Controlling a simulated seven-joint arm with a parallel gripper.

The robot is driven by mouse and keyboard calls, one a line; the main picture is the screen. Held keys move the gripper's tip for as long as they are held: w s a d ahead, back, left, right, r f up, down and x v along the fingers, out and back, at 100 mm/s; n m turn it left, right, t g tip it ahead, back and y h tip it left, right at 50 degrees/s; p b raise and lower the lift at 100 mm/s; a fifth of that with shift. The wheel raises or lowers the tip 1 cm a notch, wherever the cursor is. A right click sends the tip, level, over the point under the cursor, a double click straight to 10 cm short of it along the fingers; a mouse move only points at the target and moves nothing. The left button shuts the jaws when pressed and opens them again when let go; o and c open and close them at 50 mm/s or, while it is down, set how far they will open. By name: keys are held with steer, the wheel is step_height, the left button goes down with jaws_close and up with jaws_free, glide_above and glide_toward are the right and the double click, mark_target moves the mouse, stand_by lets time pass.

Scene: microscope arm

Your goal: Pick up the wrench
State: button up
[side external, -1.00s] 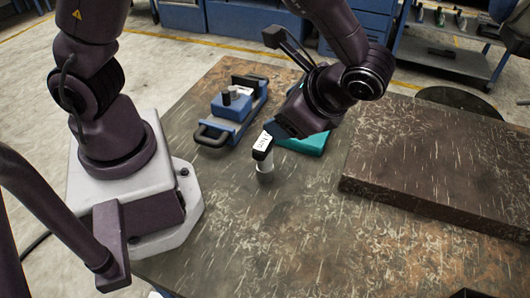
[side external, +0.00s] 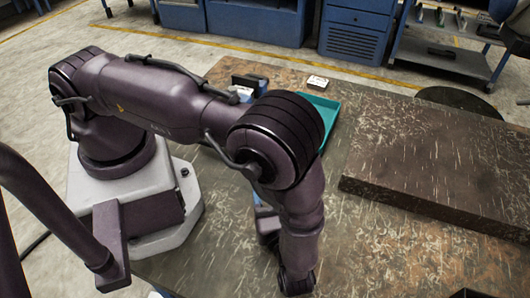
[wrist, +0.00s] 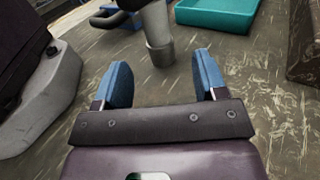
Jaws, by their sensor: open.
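I cannot make out a wrench in either current view. In the wrist view my gripper (wrist: 162,78) is open, its two blue-padded fingers wide apart with nothing between them. A pale upright cylinder with a grey lower part (wrist: 158,38) stands just beyond the gap between the fingers, apart from them. Its top is cut off by the picture's edge. In the side view my bent arm hides most of the gripper and the area in front of it.
A teal tray (wrist: 216,18) stands beyond the cylinder to the right; its edge shows in the side view (side external: 331,119). A blue device (wrist: 110,17) is partly visible at the upper left. A thick dark slab (side external: 435,185) covers the table's right side.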

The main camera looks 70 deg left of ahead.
steer(key=x, duration=0.9)
steer(key=shift+s+a+r, duration=0.1)
steer(key=shift+s+r, duration=0.1)
steer(key=shift+c, duration=0.4)
jaws_close()
steer(key=shift+r, duration=0.15)
